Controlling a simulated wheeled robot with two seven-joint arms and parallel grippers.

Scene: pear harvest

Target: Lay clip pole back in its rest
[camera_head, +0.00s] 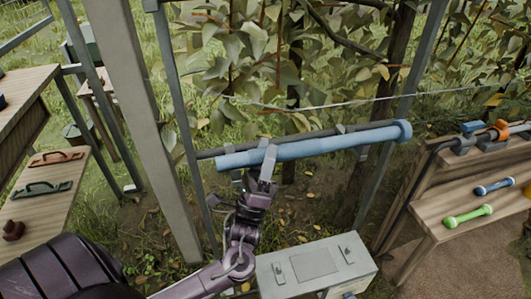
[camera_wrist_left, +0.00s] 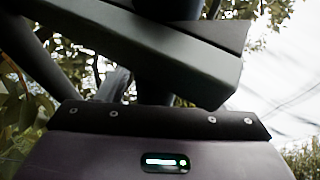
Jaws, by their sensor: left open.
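A long pale blue pole (camera_head: 315,147), which I take for the clip pole, lies nearly level, with a wider collar at its right end. It runs along a dark rail (camera_head: 220,152) with small grey brackets (camera_head: 363,152) that look like its rest. I cannot tell how fully the pole sits in them. My left gripper (camera_head: 266,162) is open at the left half of the pole, its grey fingers overlapping the pole in the picture. Contact cannot be told. In the left wrist view a dark finger (camera_wrist_left: 150,45) hides most of the scene. My right gripper is not in view.
A grey box (camera_head: 314,263) stands below the pole. Wooden shelves at the right hold a green dumbbell-shaped piece (camera_head: 468,216) and a blue one (camera_head: 494,187). A wooden bench (camera_head: 45,208) with handles is at the left. Grey posts (camera_head: 152,130) and leafy branches stand close by.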

